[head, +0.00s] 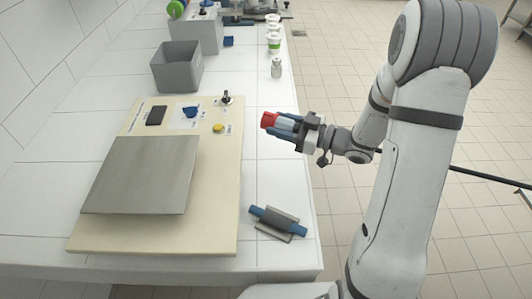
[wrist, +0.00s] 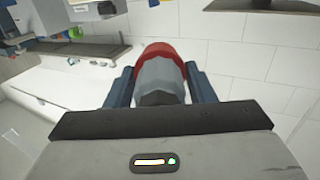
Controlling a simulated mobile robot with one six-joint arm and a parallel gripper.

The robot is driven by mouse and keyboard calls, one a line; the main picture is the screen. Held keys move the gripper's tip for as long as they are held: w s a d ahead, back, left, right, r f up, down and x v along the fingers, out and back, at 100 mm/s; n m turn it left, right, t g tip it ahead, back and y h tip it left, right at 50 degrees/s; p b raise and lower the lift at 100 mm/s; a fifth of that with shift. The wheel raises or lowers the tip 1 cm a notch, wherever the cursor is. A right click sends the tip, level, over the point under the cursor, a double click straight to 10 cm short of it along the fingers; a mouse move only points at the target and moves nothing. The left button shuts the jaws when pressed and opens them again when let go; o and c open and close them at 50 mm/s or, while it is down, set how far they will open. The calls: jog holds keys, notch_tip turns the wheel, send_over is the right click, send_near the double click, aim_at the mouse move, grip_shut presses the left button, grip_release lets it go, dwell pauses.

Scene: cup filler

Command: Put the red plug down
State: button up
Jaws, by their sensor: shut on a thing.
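The red plug (head: 268,119) is held in my gripper (head: 286,126), its red end pointing left in the head view. In the wrist view the plug (wrist: 155,53) shows a red rounded end and a grey faceted body between the two blue fingers of my gripper (wrist: 158,80). The fingers are shut on the grey body. My gripper is over the right part of the white tiled table (head: 268,170) in the head view, to the right of the cream board. The plug appears to be above the table, apart from its surface.
The cream board (head: 222,190) bears a tilted grey plate (head: 145,175), a yellow button (head: 218,128) and small dark and blue parts. A blue rod in a grey holder (head: 276,222) lies at front right.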

aim_at(280, 159)
jog(key=f, duration=1)
jog(key=shift+s+f, duration=0.1)
jog(key=shift+s, duration=0.1)
jog(key=shift+f, duration=0.1)
jog(key=o, duration=1.3)
